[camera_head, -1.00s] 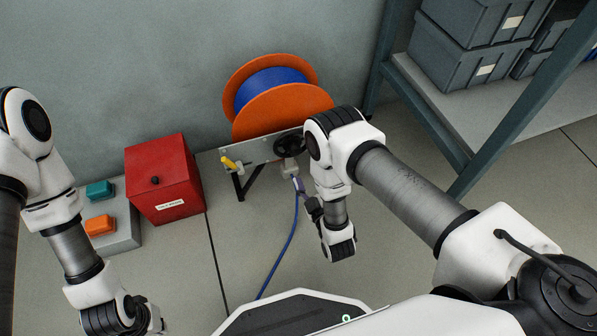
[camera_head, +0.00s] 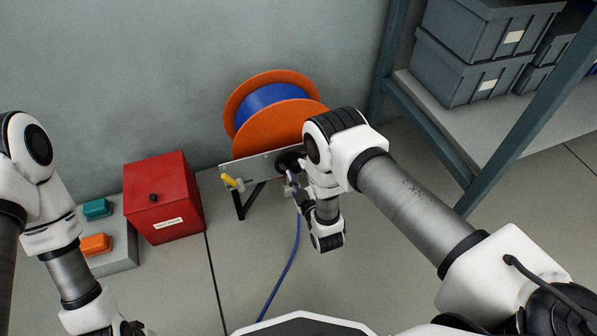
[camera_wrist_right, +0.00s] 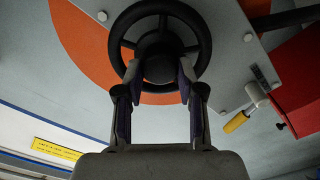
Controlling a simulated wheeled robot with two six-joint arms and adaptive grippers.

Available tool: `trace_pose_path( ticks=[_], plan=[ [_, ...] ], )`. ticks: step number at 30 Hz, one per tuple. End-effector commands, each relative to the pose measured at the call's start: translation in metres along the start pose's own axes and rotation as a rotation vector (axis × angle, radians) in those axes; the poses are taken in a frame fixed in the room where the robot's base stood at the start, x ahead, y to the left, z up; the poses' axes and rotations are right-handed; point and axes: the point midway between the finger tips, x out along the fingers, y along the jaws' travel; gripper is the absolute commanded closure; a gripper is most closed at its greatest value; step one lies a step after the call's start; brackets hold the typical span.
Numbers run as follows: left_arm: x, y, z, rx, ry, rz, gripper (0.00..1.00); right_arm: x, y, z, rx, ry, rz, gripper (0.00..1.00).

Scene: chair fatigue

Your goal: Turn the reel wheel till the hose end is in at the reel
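The orange reel (camera_head: 277,132) with blue hose (camera_head: 287,266) wound on it stands by the wall. The hose runs down over the floor and out at the bottom of the head view; its end is not seen. The black reel wheel (camera_head: 288,159) is partly hidden by my right arm, but its rim (camera_wrist_right: 205,45) shows in the wrist view. My right gripper (camera_wrist_right: 160,70) is open, its fingertips on either side of the dark wheel hub; I see no clear grip. In the head view it (camera_head: 294,185) is just below the wheel. My left gripper is hardly seen at the bottom edge.
A red box (camera_head: 163,196) and a grey panel with teal and orange buttons (camera_head: 96,244) stand left of the reel. A yellow handle (camera_head: 231,182) sits on the reel's plate. A shelf with grey bins (camera_head: 470,70) stands at right.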

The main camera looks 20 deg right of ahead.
Motion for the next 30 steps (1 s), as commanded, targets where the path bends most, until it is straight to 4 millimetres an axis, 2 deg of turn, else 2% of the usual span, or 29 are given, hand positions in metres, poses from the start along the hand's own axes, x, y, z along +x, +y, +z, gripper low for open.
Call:
trace_pose_path(
  ticks=[14,30],
  plan=[
    [-0.008,0.000,0.000,0.000,0.000,0.000,1.00,-0.001,0.001,-0.001,0.088,-0.002,-0.001,0.97],
    [-0.038,0.000,0.000,0.000,0.000,0.000,1.00,-0.001,0.003,-0.001,0.538,-0.002,-0.001,0.97]
  ],
)
